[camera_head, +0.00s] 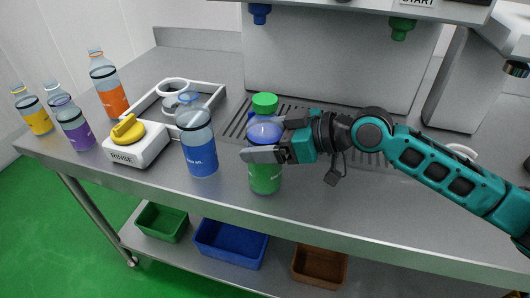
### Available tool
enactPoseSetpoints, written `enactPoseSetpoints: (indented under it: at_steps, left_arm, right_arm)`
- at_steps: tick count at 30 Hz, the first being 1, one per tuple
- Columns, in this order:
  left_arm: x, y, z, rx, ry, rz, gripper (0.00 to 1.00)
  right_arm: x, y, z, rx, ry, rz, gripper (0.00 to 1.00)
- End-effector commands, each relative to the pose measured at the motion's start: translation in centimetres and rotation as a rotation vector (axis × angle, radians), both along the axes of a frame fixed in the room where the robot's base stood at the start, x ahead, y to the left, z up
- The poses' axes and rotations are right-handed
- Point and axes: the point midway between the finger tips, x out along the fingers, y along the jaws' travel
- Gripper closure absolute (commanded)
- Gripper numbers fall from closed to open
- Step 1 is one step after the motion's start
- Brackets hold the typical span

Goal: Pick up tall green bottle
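The tall green bottle (265,180) stands upright near the front edge of the steel counter. It has a green cap, a clear blue-tinted shoulder and a green label. My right gripper (270,138) reaches in from the right at the height of the bottle's upper body. One finger crosses in front of the bottle and the other goes behind it, so the bottle is between them. Whether the fingers press on it cannot be seen. The finger hides part of the bottle's middle. My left gripper is not in view.
A blue-labelled bottle (201,158) stands close on the left. Further left are a rinse unit (136,149) with a yellow knob, a white frame (216,98) and orange (112,100), purple (76,133) and yellow (37,118) bottles. A drip grate (234,124) lies behind.

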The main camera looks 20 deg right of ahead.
Motion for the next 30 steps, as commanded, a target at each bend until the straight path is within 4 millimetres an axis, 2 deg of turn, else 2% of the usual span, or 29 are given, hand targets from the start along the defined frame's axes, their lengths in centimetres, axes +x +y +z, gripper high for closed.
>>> enactPoseSetpoints:
  at_steps: [2,19,30]
  left_arm:
    - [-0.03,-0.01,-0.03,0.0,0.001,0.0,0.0]
    - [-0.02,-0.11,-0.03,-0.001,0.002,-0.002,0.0]
    - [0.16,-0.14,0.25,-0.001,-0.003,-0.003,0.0]
  right_arm:
    - [-0.02,0.0,-0.01,0.0,0.0,0.0,0.24]
    - [-0.02,-0.01,-0.01,0.0,0.0,0.0,0.78]
    - [0.06,0.0,0.87,0.002,-0.007,0.001,0.78]
